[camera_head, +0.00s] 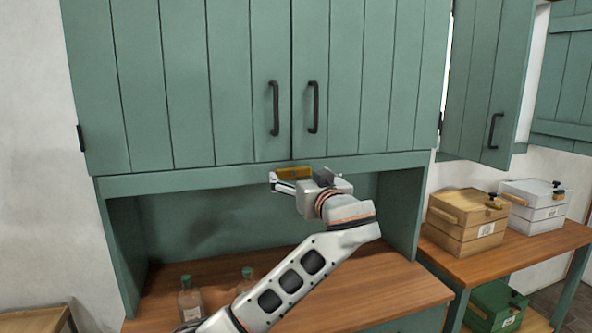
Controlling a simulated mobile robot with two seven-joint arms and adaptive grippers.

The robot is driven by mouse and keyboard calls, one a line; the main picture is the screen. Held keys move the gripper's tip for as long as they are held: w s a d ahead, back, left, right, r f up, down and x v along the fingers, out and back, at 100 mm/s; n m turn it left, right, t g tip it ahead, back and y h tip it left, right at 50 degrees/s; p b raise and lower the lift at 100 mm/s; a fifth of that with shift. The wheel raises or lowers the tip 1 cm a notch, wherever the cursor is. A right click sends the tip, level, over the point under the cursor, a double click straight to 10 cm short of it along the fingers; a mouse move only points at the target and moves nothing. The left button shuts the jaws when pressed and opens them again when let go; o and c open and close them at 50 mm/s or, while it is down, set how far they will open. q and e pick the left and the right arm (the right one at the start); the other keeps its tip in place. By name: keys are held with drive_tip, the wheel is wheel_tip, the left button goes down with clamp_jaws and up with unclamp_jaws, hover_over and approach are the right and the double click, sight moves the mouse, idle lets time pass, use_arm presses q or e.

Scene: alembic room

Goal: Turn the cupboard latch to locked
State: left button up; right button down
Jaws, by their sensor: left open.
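The green cupboard (210,80) has two plank doors, both closed, with black handles side by side at the middle. A small brass-yellow latch (294,173) lies horizontal on the rail just below where the doors meet. My left gripper (278,182) is open at the latch, its fingers just below and beside it. I cannot tell whether the fingers touch it. The gripper body hides part of the rail to the right of the latch. My right gripper is not in view.
Two bottles (190,300) stand on the wooden counter (385,290) under the cupboard, near my left arm. At right, a wooden box (465,222) and a white box (537,207) sit on a side table, with a green box (495,305) below. Another cupboard door (488,80) stands at the upper right.

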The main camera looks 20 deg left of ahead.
sight(295, 170)
use_arm(q)
drive_tip(key=shift+p+x, duration=0.5)
drive_tip(key=shift+x, duration=1.75)
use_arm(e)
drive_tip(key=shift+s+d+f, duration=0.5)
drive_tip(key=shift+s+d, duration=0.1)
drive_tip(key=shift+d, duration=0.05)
use_arm(q)
drive_tip(key=shift+c, duration=0.3)
drive_tip(key=c, duration=1)
drive_tip(key=shift+c, duration=0.2)
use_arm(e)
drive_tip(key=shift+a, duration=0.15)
